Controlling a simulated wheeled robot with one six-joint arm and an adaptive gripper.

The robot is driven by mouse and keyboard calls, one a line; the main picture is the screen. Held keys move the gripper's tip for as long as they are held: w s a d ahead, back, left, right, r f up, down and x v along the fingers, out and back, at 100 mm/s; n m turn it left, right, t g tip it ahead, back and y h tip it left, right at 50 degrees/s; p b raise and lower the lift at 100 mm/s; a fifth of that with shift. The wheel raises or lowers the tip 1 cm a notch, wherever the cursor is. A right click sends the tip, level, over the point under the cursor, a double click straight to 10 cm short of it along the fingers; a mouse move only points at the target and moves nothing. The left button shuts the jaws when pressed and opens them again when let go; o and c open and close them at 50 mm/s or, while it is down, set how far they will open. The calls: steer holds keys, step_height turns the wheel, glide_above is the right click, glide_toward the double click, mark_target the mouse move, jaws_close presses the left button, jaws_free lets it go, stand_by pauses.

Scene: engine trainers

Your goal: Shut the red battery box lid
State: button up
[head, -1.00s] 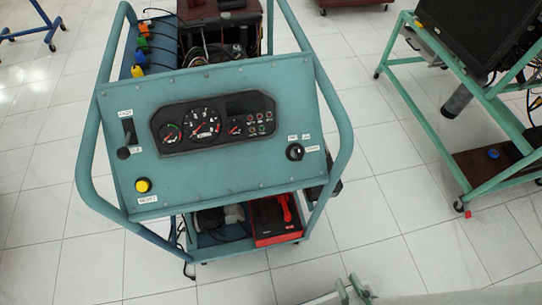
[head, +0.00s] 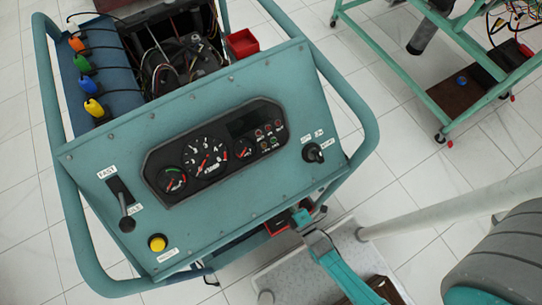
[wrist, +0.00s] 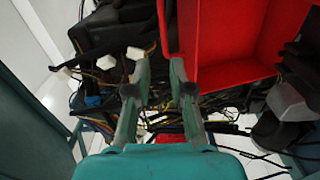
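The red battery box (head: 281,224) shows only as a small red patch under the lower right edge of the trainer's panel, mostly hidden. In the wrist view, a large hollow red part of the battery box (wrist: 238,78), with raised walls, fills the upper right; I cannot tell whether it is the lid or the body. My gripper (wrist: 159,72) is open and empty, its right finger close to the red part's left wall; contact is unclear. In the head view, my gripper (head: 302,218) is beside the panel's lower right edge, partly hidden.
The teal panel (head: 215,150) and its tubular frame (head: 352,95) stand over the box. Wires (wrist: 190,105) and dark parts lie around the fingers. A red bin (head: 243,43) is behind the panel. Another trainer (head: 470,80) stands at upper right. Tiled floor between is clear.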

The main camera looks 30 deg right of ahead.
steer(key=shift+n, duration=0.3)
steer(key=w, duration=1.1)
steer(key=shift+w+f, duration=0.35)
steer(key=shift+f, duration=0.05)
jaws_close()
